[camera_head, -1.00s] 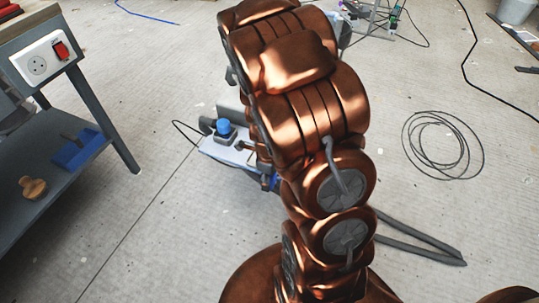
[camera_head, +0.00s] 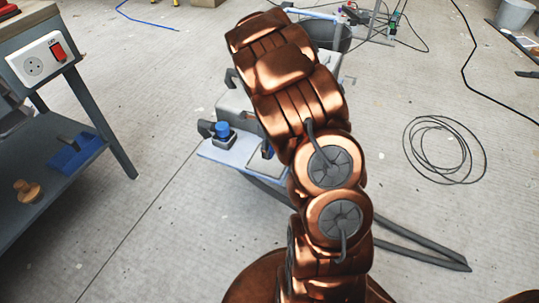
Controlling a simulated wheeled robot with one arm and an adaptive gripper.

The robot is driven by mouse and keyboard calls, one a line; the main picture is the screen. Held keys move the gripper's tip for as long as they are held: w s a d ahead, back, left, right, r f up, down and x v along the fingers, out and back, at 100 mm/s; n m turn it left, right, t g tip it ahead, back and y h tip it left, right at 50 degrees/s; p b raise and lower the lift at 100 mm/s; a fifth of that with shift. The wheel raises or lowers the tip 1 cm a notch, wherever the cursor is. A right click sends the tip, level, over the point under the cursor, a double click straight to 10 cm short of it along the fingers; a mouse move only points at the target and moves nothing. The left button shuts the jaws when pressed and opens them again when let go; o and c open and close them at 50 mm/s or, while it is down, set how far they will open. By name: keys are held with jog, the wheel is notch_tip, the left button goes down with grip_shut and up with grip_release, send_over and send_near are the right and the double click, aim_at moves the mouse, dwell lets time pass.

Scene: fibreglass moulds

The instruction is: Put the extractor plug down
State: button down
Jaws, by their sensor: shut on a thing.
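My copper-coloured arm (camera_head: 300,110) rises through the middle of the view and blocks much of what lies behind it. My gripper is not visible; the arm's far end is hidden behind its own links. I cannot make out the extractor plug. A white wall socket (camera_head: 37,66) with a red switch is on the bench's side at the left, and no plug shows in it.
A low pale-blue platform (camera_head: 240,158) with a blue-capped item (camera_head: 222,130) stands partly behind my arm. A grey bench shelf (camera_head: 50,175) at left holds a blue tray (camera_head: 76,153) and a wooden knob (camera_head: 28,190). A black cable coil (camera_head: 444,150) lies on the floor at right.

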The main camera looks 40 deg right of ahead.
jog(key=shift+w+d+f, duration=0.1)
jog(key=shift+w+f, duration=0.05)
jog(key=shift+f, duration=0.1)
notch_tip(320, 180, down, 3)
jog(key=shift+f+b, duration=0.15)
jog(key=shift+b, duration=0.55)
jog(key=c, duration=0.6)
grip_release()
